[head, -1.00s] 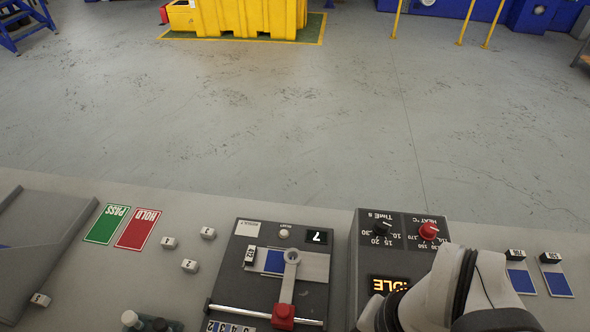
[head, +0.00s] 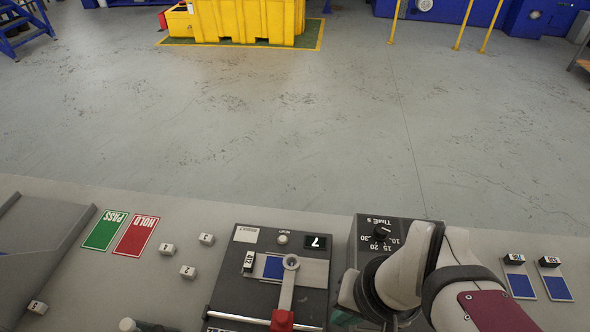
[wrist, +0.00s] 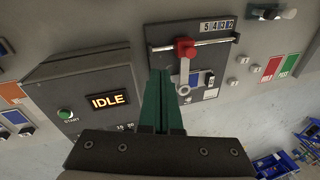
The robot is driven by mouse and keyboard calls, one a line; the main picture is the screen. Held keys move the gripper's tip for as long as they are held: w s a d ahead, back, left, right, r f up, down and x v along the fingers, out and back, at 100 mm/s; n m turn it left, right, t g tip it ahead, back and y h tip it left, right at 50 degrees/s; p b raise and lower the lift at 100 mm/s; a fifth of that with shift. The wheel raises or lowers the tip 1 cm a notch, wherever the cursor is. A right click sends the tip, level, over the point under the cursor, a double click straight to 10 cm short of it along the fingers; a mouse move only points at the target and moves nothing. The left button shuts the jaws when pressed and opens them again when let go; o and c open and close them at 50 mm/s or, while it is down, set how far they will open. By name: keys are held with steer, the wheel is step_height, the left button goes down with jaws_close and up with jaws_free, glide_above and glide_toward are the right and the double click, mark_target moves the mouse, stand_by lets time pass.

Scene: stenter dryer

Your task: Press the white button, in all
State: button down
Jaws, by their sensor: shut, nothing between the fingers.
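The small round white button (head: 283,239) sits near the top edge of the dark counter device in the head view, left of its display reading 7 (head: 317,242). I cannot make the button out in the wrist view. My gripper (wrist: 161,73) shows in the wrist view with its dark green fingers together and nothing between them. The fingertips appear over the lower left side of the same device (wrist: 160,34), near its red-knobbed lever (wrist: 185,50).
A grey control box with an IDLE display (wrist: 109,101) and green START button (wrist: 65,114) stands beside the device. The lever's ring (head: 291,262) lies close to the white button. Small numbered blocks (head: 188,272) and green and red cards (head: 106,230) lie left.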

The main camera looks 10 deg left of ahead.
steer(key=w+a+f+n+t+y, duration=0.1)
steer(key=w+a+f+n+t, duration=0.1)
steer(key=w+a+n, duration=0.35)
steer(key=w+a+f+n+t, duration=0.1)
steer(key=w+a+n+t, duration=0.15)
steer(key=w, duration=0.65)
steer(key=n+t+h, duration=0.1)
steer(key=n+t, duration=0.2)
steer(key=n, duration=0.2)
glide_above(283, 240)
steer(key=f, duration=0.4)
steer(key=shift+s+d+f, duration=0.1)
steer(key=shift+s+d, duration=0.05)
steer(key=shift+s, duration=0.15)
steer(key=shift+h, duration=0.3)
steer(key=shift+f, duration=4.4)
steer(key=shift+f, duration=0.4)
